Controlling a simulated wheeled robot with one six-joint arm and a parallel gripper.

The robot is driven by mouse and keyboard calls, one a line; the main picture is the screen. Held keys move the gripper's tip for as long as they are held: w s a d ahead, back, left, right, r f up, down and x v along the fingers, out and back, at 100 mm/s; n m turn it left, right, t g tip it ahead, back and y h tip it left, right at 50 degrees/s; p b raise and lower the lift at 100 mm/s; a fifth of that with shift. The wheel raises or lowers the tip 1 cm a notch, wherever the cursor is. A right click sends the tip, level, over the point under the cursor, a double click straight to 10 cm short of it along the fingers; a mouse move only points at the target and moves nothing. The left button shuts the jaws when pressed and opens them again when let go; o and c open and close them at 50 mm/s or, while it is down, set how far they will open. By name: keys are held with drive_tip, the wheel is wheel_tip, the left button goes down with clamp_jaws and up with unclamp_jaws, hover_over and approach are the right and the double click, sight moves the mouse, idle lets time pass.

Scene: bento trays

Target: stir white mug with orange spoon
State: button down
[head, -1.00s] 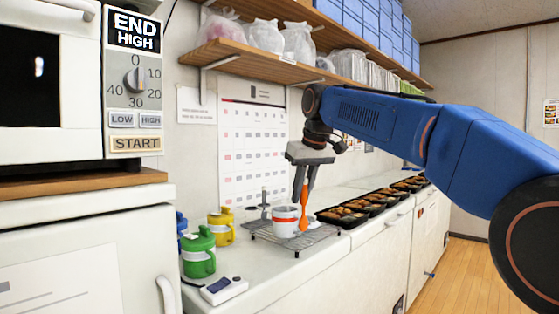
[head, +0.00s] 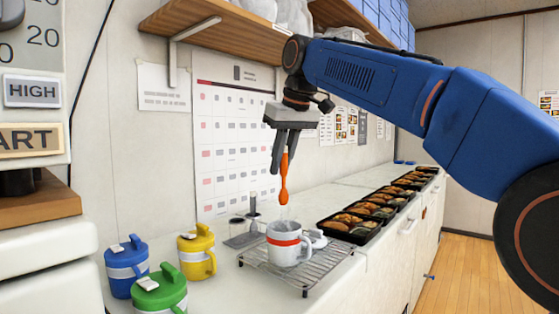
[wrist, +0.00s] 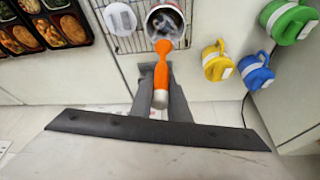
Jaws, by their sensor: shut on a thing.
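The white mug (head: 287,251) with a red-orange band stands upright and open on a wire rack. It also shows at the top of the wrist view (wrist: 164,40), with something pale and blurred inside. My gripper (head: 282,160) points down above the mug and is shut on the orange spoon (head: 283,188). In the head view the spoon hangs nearly upright, its lower end a little above the mug's rim and apart from it. In the wrist view the spoon (wrist: 161,72) runs from between the fingers toward the mug's opening.
The wire rack (head: 306,277) also holds a white lid (wrist: 120,19) beside the mug. Yellow (head: 197,254), blue (head: 122,268) and green (head: 160,292) lidded mugs stand to the left. Several black bento trays (head: 352,225) line the counter to the right. A shelf (head: 225,30) overhangs behind.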

sight(282, 201)
drive_tip(key=shift+f, duration=4.9)
drive_tip(key=shift+w+d, duration=0.1)
drive_tip(key=shift+w, duration=0.05)
